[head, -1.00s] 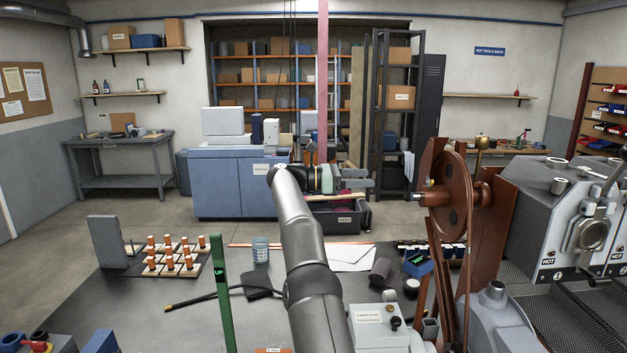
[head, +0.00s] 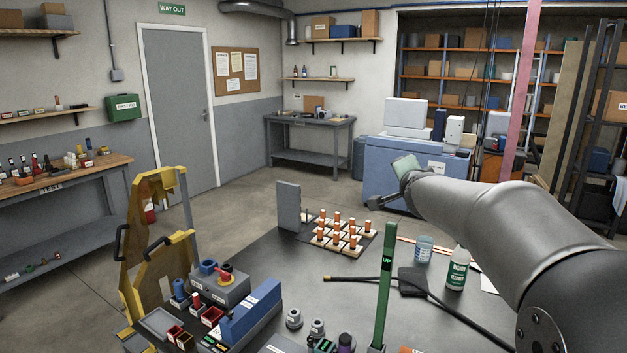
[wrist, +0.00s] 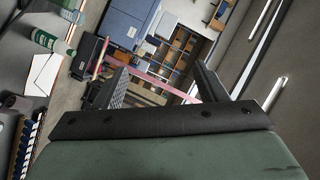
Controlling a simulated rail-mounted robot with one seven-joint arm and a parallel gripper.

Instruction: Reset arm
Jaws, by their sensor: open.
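My gripper (head: 380,201) is at the end of my raised arm in the head view, above the far side of the dark table (head: 300,275), in front of the blue cabinet (head: 382,178). In the wrist view, the two dark fingers of my gripper (wrist: 160,85) stand apart with nothing between them. Past them show the room's shelves (wrist: 182,55), tilted in the picture. My forearm crosses the right half of the head view and hides part of the table.
Several orange-topped pegs (head: 338,235) stand on a board beside a grey upright block (head: 288,205). A green post marked UP (head: 384,285), a glass (head: 424,249) and a green-white bottle (head: 457,269) stand nearer my arm. A yellow frame (head: 150,240) stands at the left. Air around my gripper looks clear.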

